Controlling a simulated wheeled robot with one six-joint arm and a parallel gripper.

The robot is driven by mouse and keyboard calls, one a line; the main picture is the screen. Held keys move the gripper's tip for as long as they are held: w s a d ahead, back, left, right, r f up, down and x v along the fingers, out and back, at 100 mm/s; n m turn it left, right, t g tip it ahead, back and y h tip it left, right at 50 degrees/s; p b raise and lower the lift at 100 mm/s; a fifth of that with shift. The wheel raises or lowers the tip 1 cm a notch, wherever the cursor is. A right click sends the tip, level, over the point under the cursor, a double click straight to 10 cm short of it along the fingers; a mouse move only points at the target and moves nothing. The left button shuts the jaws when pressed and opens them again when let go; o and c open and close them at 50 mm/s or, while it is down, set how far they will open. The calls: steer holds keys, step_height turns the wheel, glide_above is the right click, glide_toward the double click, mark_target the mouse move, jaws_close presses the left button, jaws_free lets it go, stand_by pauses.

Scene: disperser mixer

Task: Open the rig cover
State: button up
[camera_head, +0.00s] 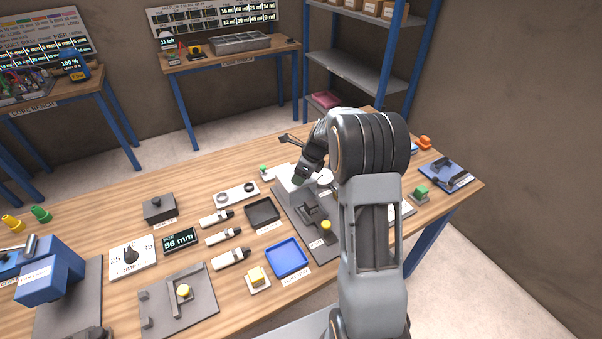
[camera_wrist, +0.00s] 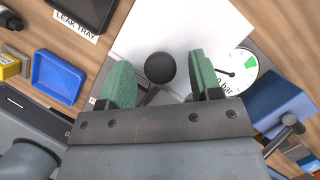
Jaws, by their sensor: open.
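The rig cover is a white box (camera_head: 291,187) on a grey rig plate (camera_head: 312,238) near the middle of the table. In the wrist view its white face (camera_wrist: 195,28) fills the upper middle, with a round black knob (camera_wrist: 160,67) in front of it. My gripper (camera_wrist: 162,80) is open, its green fingers on either side of the knob with gaps visible. I cannot tell the knob's depth relative to the fingertips. In the head view my arm hides part of the rig, and the gripper (camera_head: 300,178) is over the cover.
A pressure gauge (camera_wrist: 237,70) and a blue block with a grey lever (camera_wrist: 280,108) are right of my fingers. A black leak tray (camera_wrist: 70,55) and blue tray (camera_wrist: 59,80) lie to the left. A green button (camera_head: 420,191) stands on the table's right side.

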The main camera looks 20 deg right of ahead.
steer(key=b+v, duration=0.1)
steer(key=v, duration=1.3)
steer(key=s+a+n+h, duration=0.1)
steer(key=s+a+n, duration=0.3)
steer(key=s+n, duration=0.3)
steer(key=s+a+n+t+h, duration=0.1)
steer(key=s+a+n, duration=0.3)
steer(key=s+n, duration=0.3)
steer(key=s+a+n+h, duration=0.1)
steer(key=s+a+n, duration=0.3)
steer(key=s+n, duration=0.4)
steer(key=n, duration=0.3)
steer(key=shift+a+f+n+t+h, duration=0.3)
